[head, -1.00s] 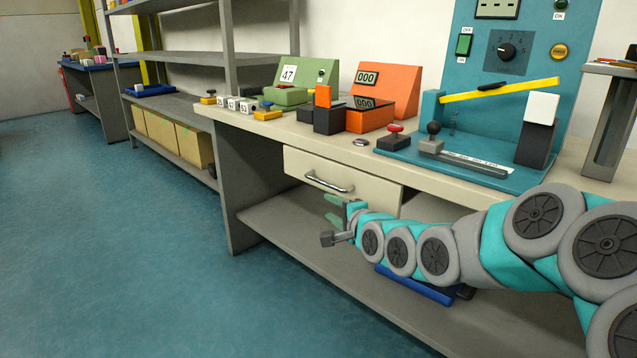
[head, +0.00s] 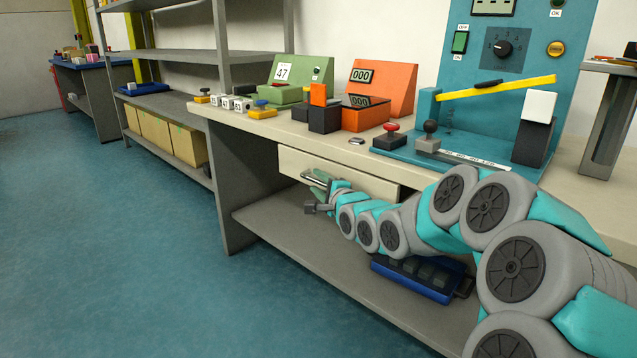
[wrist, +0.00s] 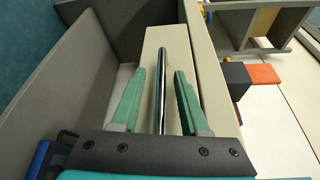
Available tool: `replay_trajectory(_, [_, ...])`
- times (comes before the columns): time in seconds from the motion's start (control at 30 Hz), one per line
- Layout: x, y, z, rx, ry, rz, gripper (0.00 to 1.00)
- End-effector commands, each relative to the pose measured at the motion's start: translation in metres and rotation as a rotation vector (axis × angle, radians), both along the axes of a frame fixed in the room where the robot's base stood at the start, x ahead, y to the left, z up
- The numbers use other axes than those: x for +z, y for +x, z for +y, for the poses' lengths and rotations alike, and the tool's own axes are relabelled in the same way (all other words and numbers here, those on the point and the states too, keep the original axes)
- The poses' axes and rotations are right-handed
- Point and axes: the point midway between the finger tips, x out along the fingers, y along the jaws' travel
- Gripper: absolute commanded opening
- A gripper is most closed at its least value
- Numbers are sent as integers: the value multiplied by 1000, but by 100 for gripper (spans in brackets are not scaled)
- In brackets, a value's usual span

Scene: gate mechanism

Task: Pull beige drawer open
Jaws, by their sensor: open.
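The beige drawer (head: 356,180) is under the workbench top, and its front looks flush with the bench. Its silver bar handle (wrist: 163,84) runs between the two green fingers of my gripper (wrist: 158,98) in the wrist view. The fingers are open, one on each side of the bar, with visible gaps. In the head view my gripper (head: 318,193) is at the drawer front and covers most of the handle.
The bench top (head: 268,127) above holds a green box (head: 301,75), an orange counter (head: 383,88) and a teal panel (head: 505,60). A blue tray (head: 420,278) lies on the lower shelf (head: 300,235). Open floor (head: 120,240) is at the left.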

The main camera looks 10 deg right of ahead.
Motion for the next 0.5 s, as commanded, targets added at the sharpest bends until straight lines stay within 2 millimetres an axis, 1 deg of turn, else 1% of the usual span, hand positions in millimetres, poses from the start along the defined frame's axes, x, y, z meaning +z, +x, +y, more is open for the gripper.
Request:
replay_trajectory(0.27, [1, 1, 0, 0, 0, -1, 45])
replay_trajectory(0.5, [1, 1, 0, 0, -1, -1, 19])
